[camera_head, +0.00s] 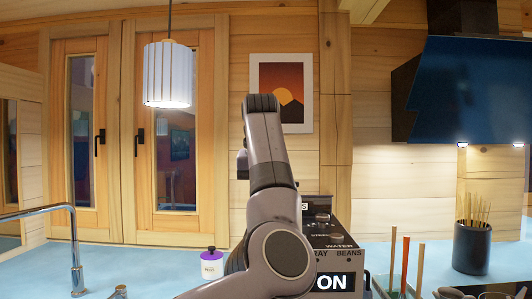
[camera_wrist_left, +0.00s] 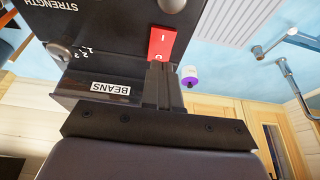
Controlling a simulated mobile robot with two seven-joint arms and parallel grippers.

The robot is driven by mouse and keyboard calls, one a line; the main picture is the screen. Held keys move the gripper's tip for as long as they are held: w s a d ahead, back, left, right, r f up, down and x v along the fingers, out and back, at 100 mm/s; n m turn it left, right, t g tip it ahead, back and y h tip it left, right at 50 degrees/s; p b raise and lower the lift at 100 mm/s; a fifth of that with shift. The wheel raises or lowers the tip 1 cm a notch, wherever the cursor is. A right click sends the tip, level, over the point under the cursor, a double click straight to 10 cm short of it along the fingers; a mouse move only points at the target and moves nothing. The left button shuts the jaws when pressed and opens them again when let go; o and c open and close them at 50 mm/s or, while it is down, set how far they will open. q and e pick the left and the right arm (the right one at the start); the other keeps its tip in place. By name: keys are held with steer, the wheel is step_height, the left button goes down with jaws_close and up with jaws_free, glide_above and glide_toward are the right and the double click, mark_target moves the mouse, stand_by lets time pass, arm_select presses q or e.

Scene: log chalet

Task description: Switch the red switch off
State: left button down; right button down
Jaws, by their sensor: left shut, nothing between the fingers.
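The red switch (camera_wrist_left: 162,42) is on the dark face of a black coffee machine (camera_wrist_left: 110,25) in the left wrist view. It is a rocker with a white mark at each end. My left gripper (camera_wrist_left: 160,70) is shut and empty, its fingertips right at the lower end of the switch in the picture; I cannot tell whether they touch it. In the head view the machine (camera_head: 335,225) stands on the counter, partly hidden behind my arm. The switch and the left gripper are hidden there. My right gripper is in neither view.
A white jar with a purple lid (camera_head: 211,262) stands on the blue counter (camera_head: 140,265), left of the machine. A tap (camera_head: 72,235) is at far left. A holder with sticks (camera_head: 400,275) and a dark pot (camera_head: 471,245) are on the right. A lamp (camera_head: 168,75) hangs above.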

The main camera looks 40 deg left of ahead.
arm_select(q)
steer(key=v, duration=1)
steer(key=shift+s+r, duration=0.15)
steer(key=shift+r, duration=0.15)
